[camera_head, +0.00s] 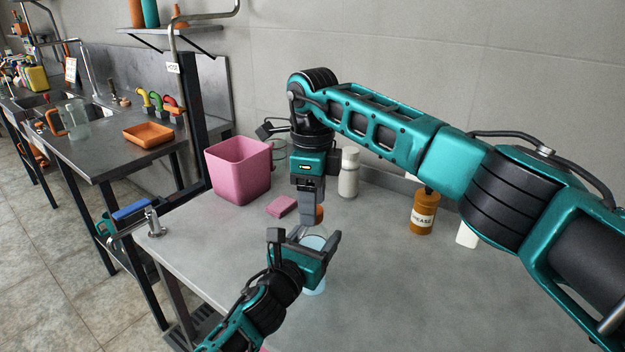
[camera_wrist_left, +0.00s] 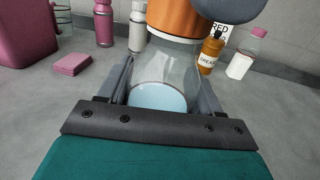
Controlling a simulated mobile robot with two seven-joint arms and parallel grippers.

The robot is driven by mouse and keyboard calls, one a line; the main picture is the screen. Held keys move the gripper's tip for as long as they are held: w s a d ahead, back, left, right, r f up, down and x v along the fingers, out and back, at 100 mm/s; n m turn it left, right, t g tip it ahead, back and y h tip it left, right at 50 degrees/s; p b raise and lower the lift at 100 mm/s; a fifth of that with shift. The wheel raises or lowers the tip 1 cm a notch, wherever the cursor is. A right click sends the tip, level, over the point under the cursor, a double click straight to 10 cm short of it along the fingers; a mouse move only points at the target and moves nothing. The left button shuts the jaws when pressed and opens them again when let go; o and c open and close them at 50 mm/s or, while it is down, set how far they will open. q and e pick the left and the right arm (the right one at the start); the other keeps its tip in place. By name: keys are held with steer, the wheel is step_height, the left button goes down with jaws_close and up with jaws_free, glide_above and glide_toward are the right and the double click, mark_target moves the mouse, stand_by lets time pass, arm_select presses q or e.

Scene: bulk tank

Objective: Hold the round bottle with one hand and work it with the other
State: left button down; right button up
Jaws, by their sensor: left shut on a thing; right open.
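The round bottle is clear with light blue liquid (camera_wrist_left: 158,97) and an orange cap (camera_wrist_left: 178,18). In the head view it stands mid-table, its pale blue body (camera_head: 313,243) partly hidden by my left gripper (camera_head: 303,240). My left gripper is shut on its body, one finger on each side, as the left wrist view shows. My right gripper (camera_head: 311,213) points down from above at the orange cap (camera_head: 319,214). Its jaws are open, with a grey finger beside the cap; I cannot tell whether it touches.
A pink bin (camera_head: 238,170) and pink sponge (camera_head: 281,206) are at the left back. A white bottle (camera_head: 349,175), a brown grease bottle (camera_head: 423,212) and a white-labelled bottle (camera_wrist_left: 245,58) stand along the wall. The front right of the table is clear.

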steer(key=shift+f, duration=0.55)
steer(key=c, duration=1.1)
steer(key=m, duration=0.8)
steer(key=shift+m, duration=0.3)
steer(key=o, duration=1.1)
steer(key=shift+o, duration=0.2)
